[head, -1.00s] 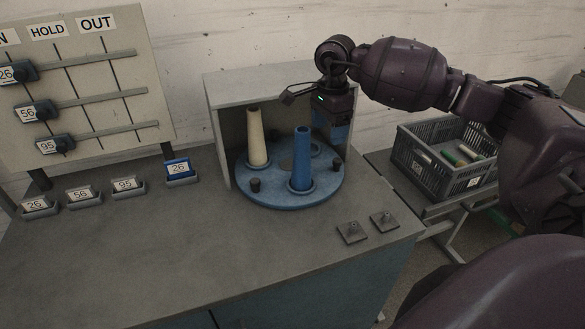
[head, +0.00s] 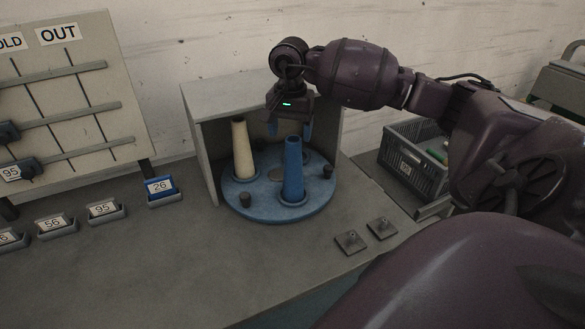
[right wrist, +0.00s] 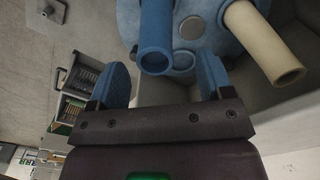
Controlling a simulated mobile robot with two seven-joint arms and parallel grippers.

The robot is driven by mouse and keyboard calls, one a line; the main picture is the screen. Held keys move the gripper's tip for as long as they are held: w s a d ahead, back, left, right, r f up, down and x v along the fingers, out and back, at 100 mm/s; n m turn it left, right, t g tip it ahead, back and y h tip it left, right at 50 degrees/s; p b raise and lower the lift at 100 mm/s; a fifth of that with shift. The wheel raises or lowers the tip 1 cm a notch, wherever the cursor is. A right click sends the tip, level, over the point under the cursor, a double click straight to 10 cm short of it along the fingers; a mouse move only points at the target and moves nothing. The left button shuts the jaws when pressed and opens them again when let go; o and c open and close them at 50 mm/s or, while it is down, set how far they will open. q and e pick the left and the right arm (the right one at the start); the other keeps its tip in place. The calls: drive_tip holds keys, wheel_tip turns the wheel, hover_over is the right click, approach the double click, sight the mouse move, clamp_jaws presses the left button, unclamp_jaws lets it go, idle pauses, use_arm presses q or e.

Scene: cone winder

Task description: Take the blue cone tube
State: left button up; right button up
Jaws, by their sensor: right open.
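The blue cone tube (head: 293,170) stands upright on the blue round turntable (head: 234,201), at its front right. Its open end faces me in the right wrist view (right wrist: 156,38), at upper middle. My right gripper (head: 290,128) is open and empty, its blue fingers behind and around the height of the tube's top in the head view. In the right wrist view the tube's end appears just beyond the fingertips (right wrist: 163,70), between their lines. I cannot tell whether they touch. My left gripper is not in view.
A cream cone tube (head: 242,150) stands left of the blue one on the turntable. Grey housing walls (head: 203,155) enclose the back. Short dark pegs (head: 245,200) stand on the disc. A grey crate (head: 412,165) sits at right. The bench front is mostly clear.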

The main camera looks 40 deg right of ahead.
sight(293, 140)
drive_tip(key=shift+s+f+p, duration=0.15)
drive_tip(key=shift+f+p, duration=0.1)
drive_tip(key=shift+f, duration=1.25)
drive_tip(key=shift+s+f+p, duration=0.15)
drive_tip(key=shift+f+p, duration=0.05)
drive_tip(key=shift+f, duration=1.25)
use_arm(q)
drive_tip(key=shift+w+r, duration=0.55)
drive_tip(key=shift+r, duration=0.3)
use_arm(e)
drive_tip(key=c, duration=0.9)
drive_tip(key=shift+c, duration=1.1)
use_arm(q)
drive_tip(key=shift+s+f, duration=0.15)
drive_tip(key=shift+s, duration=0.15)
use_arm(e)
drive_tip(key=shift+r, duration=0.15)
